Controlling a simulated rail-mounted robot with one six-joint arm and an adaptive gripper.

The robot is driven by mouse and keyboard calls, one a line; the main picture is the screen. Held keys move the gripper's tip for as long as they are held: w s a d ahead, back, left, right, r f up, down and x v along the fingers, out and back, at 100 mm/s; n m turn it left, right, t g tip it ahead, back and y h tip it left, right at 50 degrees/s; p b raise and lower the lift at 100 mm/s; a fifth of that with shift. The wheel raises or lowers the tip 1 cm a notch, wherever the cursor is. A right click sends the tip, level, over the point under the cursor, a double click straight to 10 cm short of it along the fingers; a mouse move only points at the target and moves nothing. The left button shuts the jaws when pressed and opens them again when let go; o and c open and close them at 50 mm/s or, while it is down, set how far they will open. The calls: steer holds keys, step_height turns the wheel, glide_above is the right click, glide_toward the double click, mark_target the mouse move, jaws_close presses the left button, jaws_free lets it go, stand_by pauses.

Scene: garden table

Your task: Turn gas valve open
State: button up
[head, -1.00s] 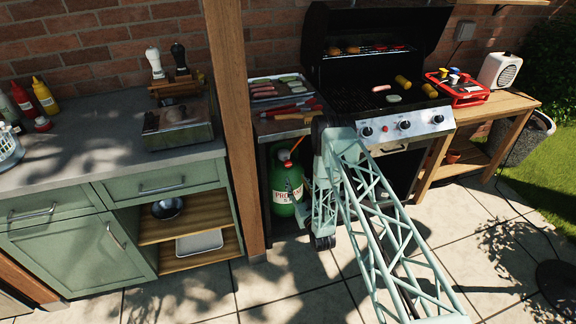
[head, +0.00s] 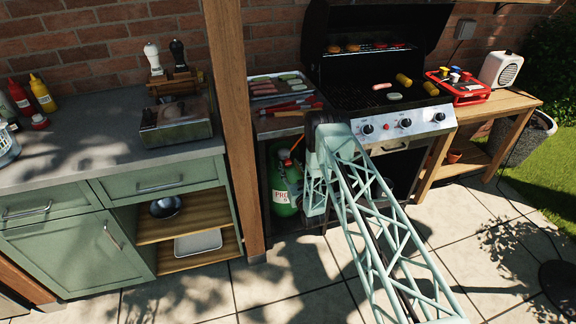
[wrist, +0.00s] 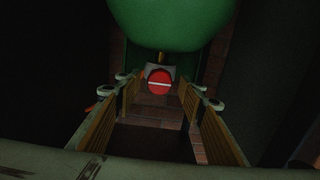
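The gas valve is a round red knob with a pale stripe (wrist: 159,82), in the middle of the wrist view. It sits by the green gas tank (wrist: 158,20), which fills the top of that view. In the head view the green tank (head: 283,196) stands under the grill's left side, with the red valve (head: 284,154) at its top. My gripper (wrist: 159,88) is open, its two fingers apart with the knob seen between their tips. I see no contact with the knob; the exact gap cannot be told. In the head view my arm hides the gripper and the tank's right side.
The grill (head: 380,105) with food stands above and right of the tank. A wooden post (head: 243,130) and green cabinet (head: 70,250) are on the left. A wooden side table (head: 505,105) stands right.

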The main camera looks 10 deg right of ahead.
steer(key=shift+w+a, duration=0.1)
steer(key=shift+w, duration=1.1)
steer(key=c, duration=0.9)
